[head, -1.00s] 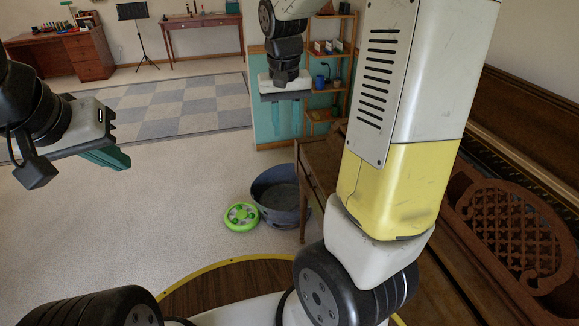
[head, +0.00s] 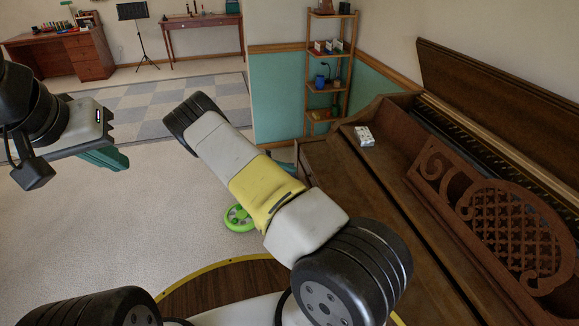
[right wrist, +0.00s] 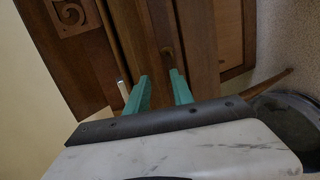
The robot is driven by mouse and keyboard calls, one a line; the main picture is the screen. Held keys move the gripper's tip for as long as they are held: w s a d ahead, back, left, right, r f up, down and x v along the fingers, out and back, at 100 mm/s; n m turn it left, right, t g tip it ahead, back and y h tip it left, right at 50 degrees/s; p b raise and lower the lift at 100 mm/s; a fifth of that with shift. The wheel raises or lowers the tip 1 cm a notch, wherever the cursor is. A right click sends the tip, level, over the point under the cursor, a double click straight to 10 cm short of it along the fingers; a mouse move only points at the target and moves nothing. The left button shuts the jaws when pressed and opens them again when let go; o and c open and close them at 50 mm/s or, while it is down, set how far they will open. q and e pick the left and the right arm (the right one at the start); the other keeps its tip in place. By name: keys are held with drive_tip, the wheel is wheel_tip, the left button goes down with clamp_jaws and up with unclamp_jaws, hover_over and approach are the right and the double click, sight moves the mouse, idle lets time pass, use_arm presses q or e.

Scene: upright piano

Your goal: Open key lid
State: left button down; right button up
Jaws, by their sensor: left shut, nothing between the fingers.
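The brown upright piano (head: 395,235) stands along the right side of the head view. Its key lid (head: 360,190) looks shut, a long wooden panel in front of the carved music stand (head: 500,225); no keys show. My right gripper (right wrist: 160,77) is open in the right wrist view, its two teal fingers apart with nothing between them. They point at the piano's brown wood, where a small dark knob (right wrist: 166,52) shows just beyond the tips. I cannot tell whether they touch. My arm hides this gripper in the head view. My left gripper (head: 108,158) is shut and empty, far left.
A small white object (head: 365,136) lies on the piano's far end. A dark bucket (right wrist: 295,118) is close at the right of the wrist view. A green round toy (head: 239,218) lies on the carpet. A shelf (head: 328,70) stands behind. The floor at left is clear.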

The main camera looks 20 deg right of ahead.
wheel_tip(320, 180, down, 5)
drive_tip(key=n+t+h, duration=0.1)
drive_tip(key=t+h, duration=0.1)
drive_tip(key=h, duration=0.1)
drive_tip(key=d+f, duration=0.1)
drive_tip(key=d, duration=0.6)
drive_tip(key=shift+w+f, duration=0.25)
drive_tip(key=shift+f, duration=0.05)
drive_tip(key=shift+c, duration=0.2)
clamp_jaws()
idle(0.8)
